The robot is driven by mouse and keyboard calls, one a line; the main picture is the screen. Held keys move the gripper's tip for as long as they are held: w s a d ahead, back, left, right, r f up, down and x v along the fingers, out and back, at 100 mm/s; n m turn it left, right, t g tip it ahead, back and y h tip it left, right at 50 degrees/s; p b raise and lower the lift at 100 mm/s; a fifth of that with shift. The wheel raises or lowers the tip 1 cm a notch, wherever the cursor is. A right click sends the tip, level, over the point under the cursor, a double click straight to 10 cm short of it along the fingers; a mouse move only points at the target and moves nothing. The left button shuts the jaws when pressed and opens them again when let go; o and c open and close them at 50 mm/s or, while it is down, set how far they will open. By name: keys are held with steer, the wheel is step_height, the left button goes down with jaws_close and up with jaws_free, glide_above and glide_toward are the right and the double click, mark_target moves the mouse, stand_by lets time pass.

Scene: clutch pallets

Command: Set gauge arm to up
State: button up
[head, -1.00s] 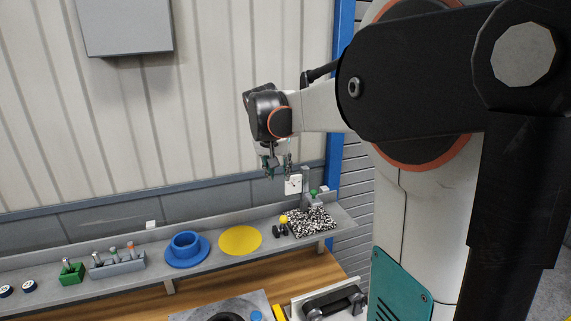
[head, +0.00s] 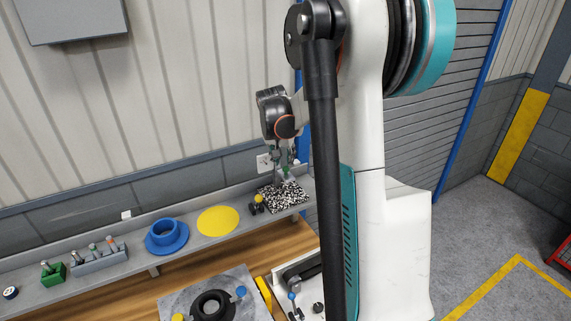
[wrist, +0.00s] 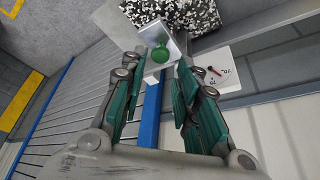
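The gauge stand rises from a black-and-white speckled block (head: 284,198) at the right end of the shelf. In the wrist view, the speckled block (wrist: 185,12) is at the top, with a grey metal piece (wrist: 152,34) in front of it. A round green knob (wrist: 162,56) sits on the metal piece; I take it to be on the gauge arm. My gripper (wrist: 163,72) is open, with a finger on either side of the knob; I cannot tell whether they touch it. In the head view my gripper (head: 284,158) points down above the block and largely hides the stand.
A white wall plate (wrist: 222,78) with a red pointer is close to the right finger. A yellow disc (head: 218,221), a blue flanged ring (head: 167,237) and a small yellow-topped black piece (head: 257,203) stand along the shelf. A wooden bench is below.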

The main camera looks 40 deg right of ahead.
mark_target(286, 168)
steer(key=shift+x, duration=2.55)
steer(key=shift+c, duration=0.3)
